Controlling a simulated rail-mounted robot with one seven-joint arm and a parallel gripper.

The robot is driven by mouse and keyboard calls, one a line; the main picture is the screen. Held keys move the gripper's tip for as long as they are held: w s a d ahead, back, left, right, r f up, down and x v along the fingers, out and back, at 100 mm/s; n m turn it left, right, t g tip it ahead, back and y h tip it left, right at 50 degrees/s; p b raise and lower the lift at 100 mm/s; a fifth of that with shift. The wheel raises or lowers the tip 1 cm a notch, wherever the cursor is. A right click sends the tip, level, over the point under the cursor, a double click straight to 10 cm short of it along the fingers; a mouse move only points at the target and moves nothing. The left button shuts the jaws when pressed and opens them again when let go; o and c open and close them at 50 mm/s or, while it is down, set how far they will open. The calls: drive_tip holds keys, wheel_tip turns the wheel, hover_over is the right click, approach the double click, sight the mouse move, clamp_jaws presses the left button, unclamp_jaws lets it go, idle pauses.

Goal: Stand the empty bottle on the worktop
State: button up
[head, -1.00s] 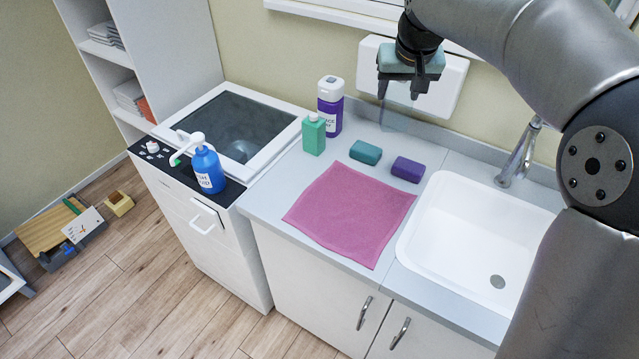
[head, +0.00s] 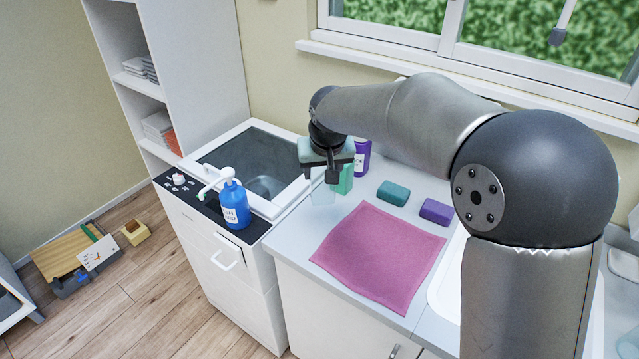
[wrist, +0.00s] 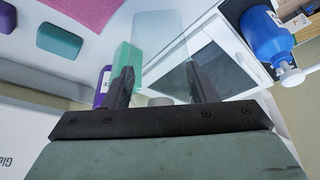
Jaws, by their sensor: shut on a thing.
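My gripper (head: 326,178) is shut on a clear, see-through bottle, taken to be the empty bottle (head: 322,197), which hangs below the fingers and is faint in the head view. In the wrist view the clear bottle (wrist: 160,45) stretches away from between the two fingers (wrist: 160,90). The grey worktop (head: 300,240) lies below. The bottle shows over the worktop's left end, beside the green bottle (head: 345,180). I cannot tell whether its base touches the worktop.
A purple bottle (head: 362,158) stands behind my gripper, partly hidden. Teal (head: 392,193) and purple (head: 436,211) blocks and a pink cloth (head: 378,255) lie to the right. A blue pump bottle (head: 235,205) stands on the white unit (head: 215,270) at left.

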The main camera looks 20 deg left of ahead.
drive_tip(key=shift+a+r+p+x, duration=0.1)
drive_tip(key=shift+a+p+x, duration=0.15)
drive_tip(key=shift+x, duration=1.45)
drive_tip(key=shift+a+r+p+x, duration=0.1)
drive_tip(key=shift+a+p+x, duration=0.2)
drive_tip(key=shift+x, duration=1.45)
drive_tip(key=shift+a+p+x, duration=0.15)
drive_tip(key=shift+p+x, duration=0.1)
drive_tip(key=shift+x, duration=1.45)
drive_tip(key=shift+w, duration=0.2)
drive_tip(key=shift+f, duration=0.2)
drive_tip(key=o, duration=1)
drive_tip(key=shift+c, duration=0.2)
drive_tip(key=shift+r, duration=0.15)
